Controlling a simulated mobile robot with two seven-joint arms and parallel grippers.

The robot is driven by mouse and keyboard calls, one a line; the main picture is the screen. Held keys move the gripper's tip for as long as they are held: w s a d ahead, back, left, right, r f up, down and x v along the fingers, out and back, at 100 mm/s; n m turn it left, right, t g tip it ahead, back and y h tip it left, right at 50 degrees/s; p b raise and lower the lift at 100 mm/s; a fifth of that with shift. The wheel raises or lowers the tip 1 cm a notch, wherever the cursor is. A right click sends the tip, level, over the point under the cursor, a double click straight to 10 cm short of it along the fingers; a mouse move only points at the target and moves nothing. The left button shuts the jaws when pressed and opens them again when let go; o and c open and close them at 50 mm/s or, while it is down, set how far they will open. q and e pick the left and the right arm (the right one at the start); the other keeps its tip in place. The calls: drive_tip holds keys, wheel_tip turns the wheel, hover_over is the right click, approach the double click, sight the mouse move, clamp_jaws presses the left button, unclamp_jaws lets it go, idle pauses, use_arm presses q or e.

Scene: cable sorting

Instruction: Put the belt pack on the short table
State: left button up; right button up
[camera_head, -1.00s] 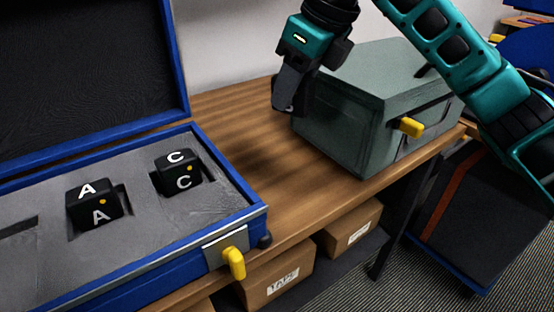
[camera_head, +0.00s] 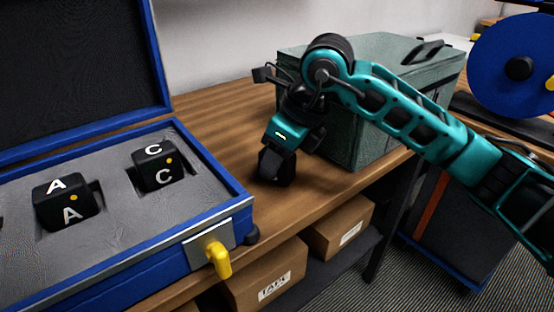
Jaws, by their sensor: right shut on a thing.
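Two black belt packs sit in the grey foam of the open blue case, one marked A (camera_head: 66,203) and one marked C (camera_head: 158,166). The case (camera_head: 243,205) stands on a wooden-topped table (camera_head: 215,108). My right gripper (camera_head: 275,172) points down over the wood between the blue case and a grey-green case. It is shut on a small dark thing (camera_head: 274,168); the fingers hide most of it and no letter shows, so I cannot tell which thing it is. My left gripper is out of view.
The closed grey-green case (camera_head: 385,55) stands behind my right arm. Cardboard boxes (camera_head: 275,277) are on the shelf below. A blue reel (camera_head: 517,60) is at the right. Bare wood lies between the two cases.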

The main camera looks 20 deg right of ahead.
drive_tip(key=shift+f, duration=0.15)
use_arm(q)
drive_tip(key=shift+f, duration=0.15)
use_arm(e)
drive_tip(key=o, duration=1.1)
drive_tip(key=shift+o, duration=0.2)
drive_tip(key=shift+r, duration=0.25)
use_arm(q)
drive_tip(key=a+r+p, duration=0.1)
drive_tip(key=p, duration=0.1)
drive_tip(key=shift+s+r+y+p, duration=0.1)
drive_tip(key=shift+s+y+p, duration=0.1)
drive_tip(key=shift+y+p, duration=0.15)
use_arm(e)
drive_tip(key=v, duration=1.2)
drive_tip(key=shift+a, duration=0.1)
